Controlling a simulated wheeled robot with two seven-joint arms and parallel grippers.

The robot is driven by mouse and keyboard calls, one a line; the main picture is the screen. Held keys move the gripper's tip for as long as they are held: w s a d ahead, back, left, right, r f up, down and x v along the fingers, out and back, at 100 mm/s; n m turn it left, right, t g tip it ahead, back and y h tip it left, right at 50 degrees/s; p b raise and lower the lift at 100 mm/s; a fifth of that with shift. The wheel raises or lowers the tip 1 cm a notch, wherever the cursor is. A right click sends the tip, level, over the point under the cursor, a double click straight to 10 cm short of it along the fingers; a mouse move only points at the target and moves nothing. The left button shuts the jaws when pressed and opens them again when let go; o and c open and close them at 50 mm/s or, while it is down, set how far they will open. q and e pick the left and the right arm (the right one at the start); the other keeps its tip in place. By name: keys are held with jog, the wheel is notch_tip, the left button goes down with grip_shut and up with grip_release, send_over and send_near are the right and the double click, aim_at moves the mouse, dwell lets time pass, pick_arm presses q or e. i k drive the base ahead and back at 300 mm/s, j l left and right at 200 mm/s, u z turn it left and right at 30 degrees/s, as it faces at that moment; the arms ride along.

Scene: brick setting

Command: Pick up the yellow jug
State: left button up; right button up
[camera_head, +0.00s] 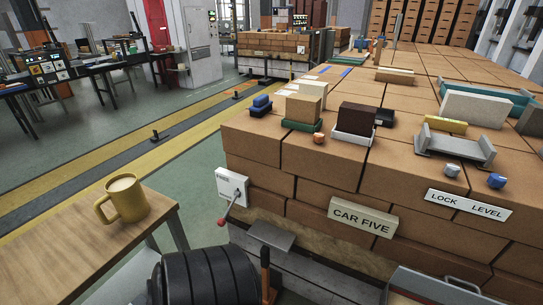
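The yellow jug (127,203) stands upright on a wooden table top (62,243) at the lower left, near the table's right edge. It looks like a mug, with its handle on the left side and a pale surface visible inside its open top. Nothing is touching it except the table. Neither my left gripper nor my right gripper shows in the head view.
A large brick stack (262,144) with sample bricks and small knobs on top fills the right. A white switch box (231,187) with a red-tipped lever sticks out from its left side. A black ribbed shape (208,280) sits at the bottom edge. The table around the jug is clear.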

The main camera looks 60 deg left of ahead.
aim_at(124, 191)
jog(key=k+u, duration=0.15)
jog(key=u, duration=3.1)
